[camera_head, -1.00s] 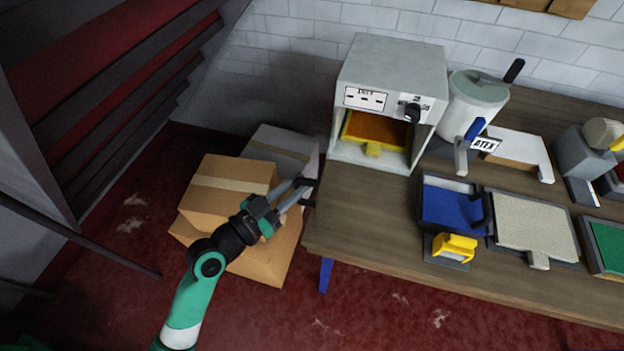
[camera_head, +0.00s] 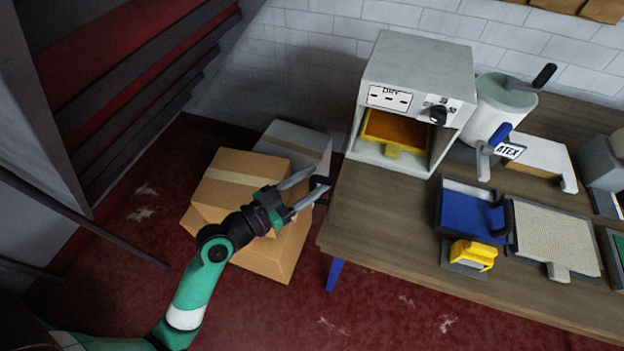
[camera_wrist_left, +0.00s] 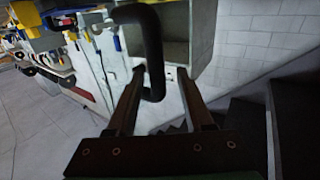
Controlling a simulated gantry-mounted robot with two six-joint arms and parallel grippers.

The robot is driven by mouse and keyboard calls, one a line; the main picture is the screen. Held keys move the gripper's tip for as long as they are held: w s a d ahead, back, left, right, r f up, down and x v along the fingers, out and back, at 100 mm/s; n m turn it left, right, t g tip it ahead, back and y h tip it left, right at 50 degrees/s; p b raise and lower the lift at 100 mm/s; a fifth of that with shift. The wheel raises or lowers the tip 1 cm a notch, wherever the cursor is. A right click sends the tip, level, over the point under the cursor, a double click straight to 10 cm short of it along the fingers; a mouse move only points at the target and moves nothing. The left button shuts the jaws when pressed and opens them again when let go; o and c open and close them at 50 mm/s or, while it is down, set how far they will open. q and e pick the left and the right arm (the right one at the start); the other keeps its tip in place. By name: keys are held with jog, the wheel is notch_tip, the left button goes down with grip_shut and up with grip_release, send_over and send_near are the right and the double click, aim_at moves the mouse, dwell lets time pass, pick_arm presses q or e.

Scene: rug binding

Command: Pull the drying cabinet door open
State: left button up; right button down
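The drying cabinet (camera_head: 418,62) is a pale grey box on the left end of the bench. Its front is open, showing a yellow-framed tray (camera_head: 396,132) inside. The door (camera_head: 324,164) appears swung out to the left, seen nearly edge-on, and hard to tell from the grey box behind it. Its black handle (camera_head: 321,184) sits by my left fingertips. My left gripper (camera_head: 316,181) is open, its fingers apart on either side of the handle. In the left wrist view, the black handle bar (camera_wrist_left: 153,52) runs between the spread fingers (camera_wrist_left: 161,78). My right gripper is not in view.
Cardboard boxes (camera_head: 240,178) stand on the floor under my left gripper. On the bench (camera_head: 375,215) are a white canister (camera_head: 500,105), a blue tray (camera_head: 466,215), a yellow block (camera_head: 474,254) and a beige pad (camera_head: 553,235). Dark racks stand at the left.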

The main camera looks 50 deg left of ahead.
pick_arm(q)
jog(key=s+b, duration=0.1)
jog(key=s, duration=1)
jog(key=shift+s, duration=0.35)
